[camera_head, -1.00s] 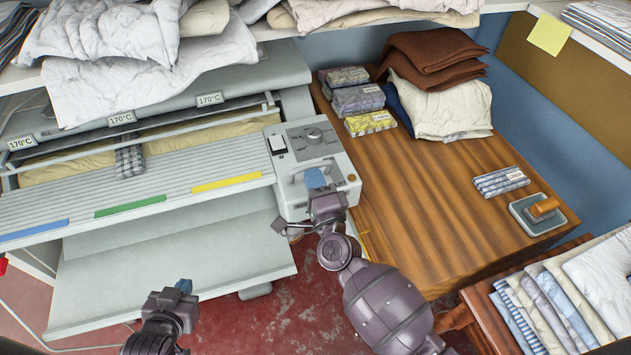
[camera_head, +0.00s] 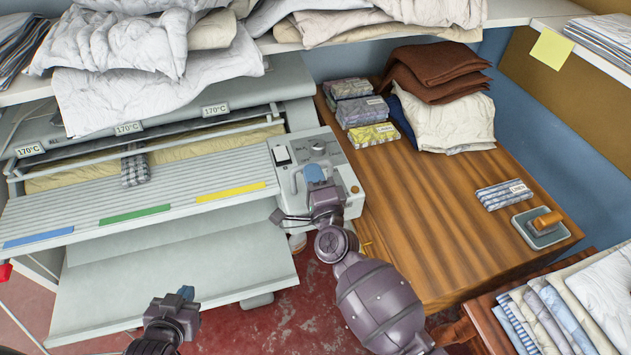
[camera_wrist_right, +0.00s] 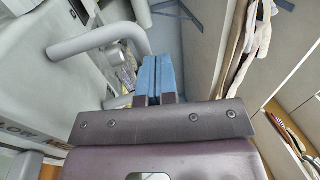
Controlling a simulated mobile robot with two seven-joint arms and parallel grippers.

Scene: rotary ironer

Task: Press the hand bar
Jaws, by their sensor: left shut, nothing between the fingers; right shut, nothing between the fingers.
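The rotary ironer has a long thin bar (camera_head: 205,132) running across the front of its padded roller; I take this to be the hand bar, though I cannot be sure. A grey tubular handle (camera_head: 281,185) is on the front of the control box at the ironer's right end, and it shows large in the right wrist view (camera_wrist_right: 95,42). My right gripper (camera_head: 315,173) is shut and empty, its blue fingertips over the control box beside this handle. Whether they touch it I cannot tell. My left gripper (camera_head: 186,293) is shut and empty, low in front of the ironer.
A checked cloth (camera_head: 135,169) lies across the feed table's rear edge. A knob (camera_head: 318,147) is on the control box. A wooden table (camera_head: 430,215) with folded linen stands at the right. White bedding (camera_head: 150,85) overhangs the ironer from a shelf.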

